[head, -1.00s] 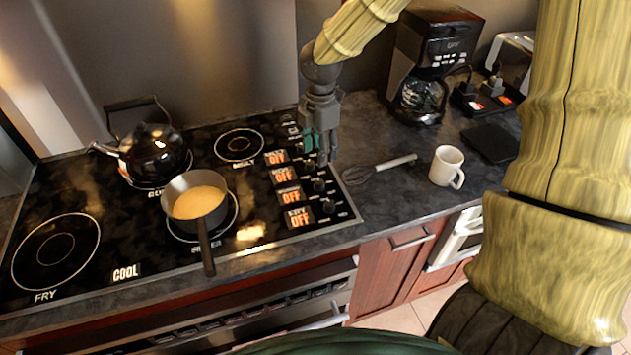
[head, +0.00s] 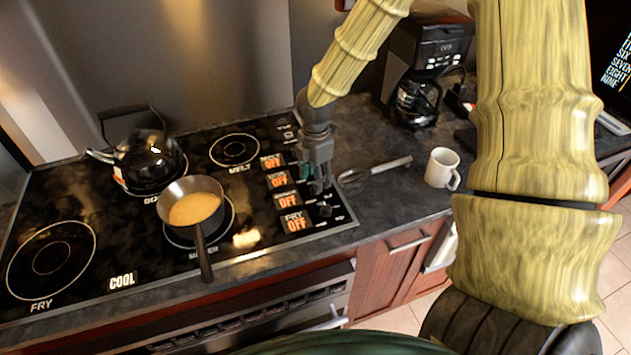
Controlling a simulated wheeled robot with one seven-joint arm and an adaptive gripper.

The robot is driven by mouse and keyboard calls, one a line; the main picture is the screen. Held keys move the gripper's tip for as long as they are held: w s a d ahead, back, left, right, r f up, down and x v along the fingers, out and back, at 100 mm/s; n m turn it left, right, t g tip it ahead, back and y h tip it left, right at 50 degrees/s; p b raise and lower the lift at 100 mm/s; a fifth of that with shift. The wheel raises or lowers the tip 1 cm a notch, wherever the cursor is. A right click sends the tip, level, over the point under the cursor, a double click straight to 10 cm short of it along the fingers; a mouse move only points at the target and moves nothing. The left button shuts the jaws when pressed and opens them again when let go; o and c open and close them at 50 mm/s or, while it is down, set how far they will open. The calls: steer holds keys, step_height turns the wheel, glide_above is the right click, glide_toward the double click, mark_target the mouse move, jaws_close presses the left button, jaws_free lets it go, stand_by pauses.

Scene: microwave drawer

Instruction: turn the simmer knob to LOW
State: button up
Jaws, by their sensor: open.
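The control panel on the right side of the black stovetop has a column of orange displays, all reading OFF. The third display from the back (head: 287,201), apparently the simmer one, has small blurred upper text. My gripper (head: 318,187) is open and points down over the knob row beside that display. Its fingers largely hide the simmer knob, and I cannot tell whether they touch it. The frontmost knob (head: 325,210) shows just in front of the fingers. A pan of yellowish liquid (head: 195,206) stands on the simmer burner.
A black kettle (head: 150,160) stands on the back burner. A whisk (head: 375,171) and white mug (head: 442,168) lie to the right of the panel. A coffee maker (head: 425,65) stands behind them. The fry burner (head: 50,260) at left is bare.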

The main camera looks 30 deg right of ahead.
steer(key=shift+f, duration=1.5)
steer(key=shift+c, duration=0.3)
steer(key=c, duration=1)
